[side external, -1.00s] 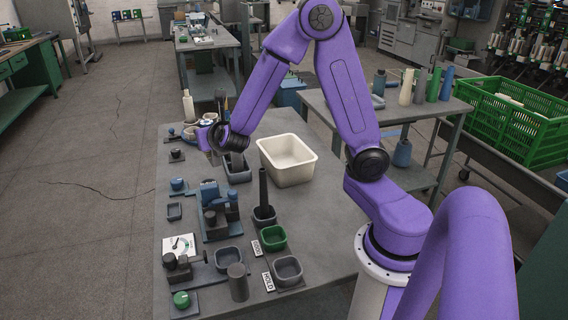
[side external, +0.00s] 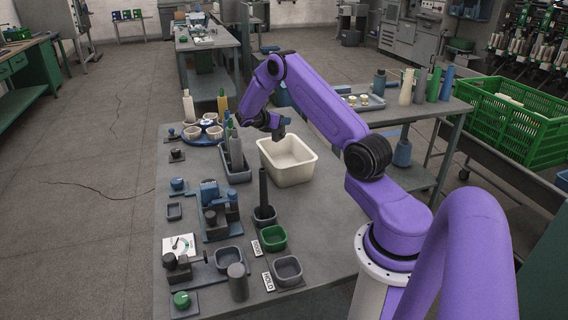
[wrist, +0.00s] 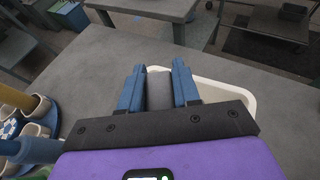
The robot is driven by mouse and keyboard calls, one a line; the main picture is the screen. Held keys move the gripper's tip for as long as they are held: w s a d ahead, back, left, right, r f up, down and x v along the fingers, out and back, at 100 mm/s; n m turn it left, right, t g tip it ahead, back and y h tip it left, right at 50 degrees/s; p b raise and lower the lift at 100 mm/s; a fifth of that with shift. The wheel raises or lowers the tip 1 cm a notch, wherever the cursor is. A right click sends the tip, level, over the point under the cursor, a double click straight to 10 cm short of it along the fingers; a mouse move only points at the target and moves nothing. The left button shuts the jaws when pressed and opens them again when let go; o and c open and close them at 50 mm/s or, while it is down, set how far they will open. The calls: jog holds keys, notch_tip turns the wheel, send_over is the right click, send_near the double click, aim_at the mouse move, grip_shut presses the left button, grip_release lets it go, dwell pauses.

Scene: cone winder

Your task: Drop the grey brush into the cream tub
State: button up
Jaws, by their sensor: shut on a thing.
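The cream tub (side external: 272,170) stands open on the grey table, and its inside looks empty in the side view. My gripper (side external: 279,130) is above the tub's back edge. In the wrist view, its blue fingers (wrist: 159,90) are shut on the grey brush (wrist: 159,92), of which only a plain grey part shows between them. The tub's rim also shows in the wrist view (wrist: 248,100), beyond and to the right of the fingers; the gripper body hides much of the tub.
A grey tray (side external: 238,178) with upright grey and green pieces stands left of the tub. Behind it is a blue turntable (side external: 203,138) with several cups. A dark post (side external: 263,190) rises in front of the tub. The table right of the tub is clear.

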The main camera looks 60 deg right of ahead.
jog(key=s+d+f+m+g, duration=0.1)
jog(key=s+d+f, duration=0.1)
jog(key=f, duration=0.5)
jog(key=shift+s+d+f+y, duration=0.25)
jog(key=shift+d+y, duration=0.05)
jog(key=shift+d, duration=0.3)
jog(key=o, duration=1.1)
jog(key=v, duration=1.7)
jog(key=shift+w+a, duration=0.2)
jog(key=shift+w, duration=0.1)
